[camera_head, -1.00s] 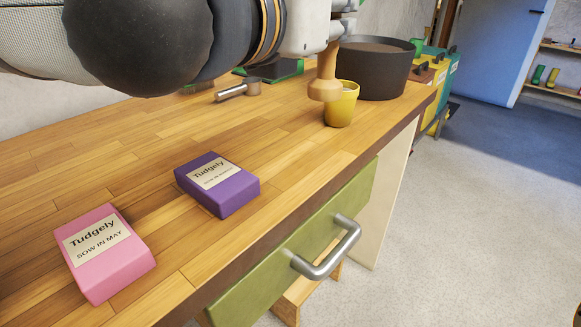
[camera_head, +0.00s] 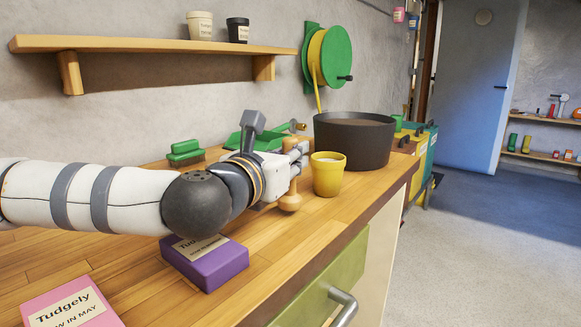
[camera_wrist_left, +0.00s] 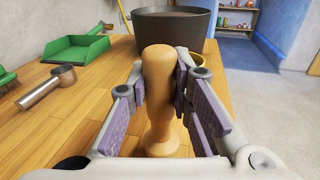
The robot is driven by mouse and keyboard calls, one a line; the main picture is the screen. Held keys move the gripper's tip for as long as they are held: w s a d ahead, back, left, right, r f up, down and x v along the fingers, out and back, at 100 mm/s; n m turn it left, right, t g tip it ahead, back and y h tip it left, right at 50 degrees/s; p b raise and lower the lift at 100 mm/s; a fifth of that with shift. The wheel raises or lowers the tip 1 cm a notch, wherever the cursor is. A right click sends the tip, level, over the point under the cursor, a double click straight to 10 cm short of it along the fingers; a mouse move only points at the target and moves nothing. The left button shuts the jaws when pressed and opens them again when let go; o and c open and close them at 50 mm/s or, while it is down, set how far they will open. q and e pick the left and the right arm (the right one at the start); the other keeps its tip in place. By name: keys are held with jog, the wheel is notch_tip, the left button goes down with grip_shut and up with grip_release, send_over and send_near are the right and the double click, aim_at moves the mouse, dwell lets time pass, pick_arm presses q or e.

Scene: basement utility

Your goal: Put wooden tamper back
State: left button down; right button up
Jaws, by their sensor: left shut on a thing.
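My left gripper (camera_head: 296,160) is shut on the wooden tamper (camera_head: 290,203), whose broad end points down over the workbench (camera_head: 150,295). In the left wrist view the tamper (camera_wrist_left: 161,85) stands upright between the two fingers (camera_wrist_left: 160,90). I cannot tell whether its base touches the bench. The yellow pot (camera_head: 327,176) is just right of the tamper in the head view; in the wrist view it is mostly hidden behind the tamper and finger. My right gripper is not in view.
A large dark tub (camera_head: 355,142) stands behind the pot. A green dustpan (camera_wrist_left: 78,47), a metal scoop (camera_wrist_left: 47,88) and a green brush (camera_head: 186,151) lie farther back. A purple box (camera_head: 212,267) and a pink box (camera_head: 75,308) are in front, under or near my arm.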

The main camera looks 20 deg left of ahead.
pick_arm(q)
jog(key=shift+f, duration=0.5)
jog(key=shift+f, duration=0.2)
jog(key=c, duration=1.4)
grip_release()
jog(key=shift+c, duration=0.2)
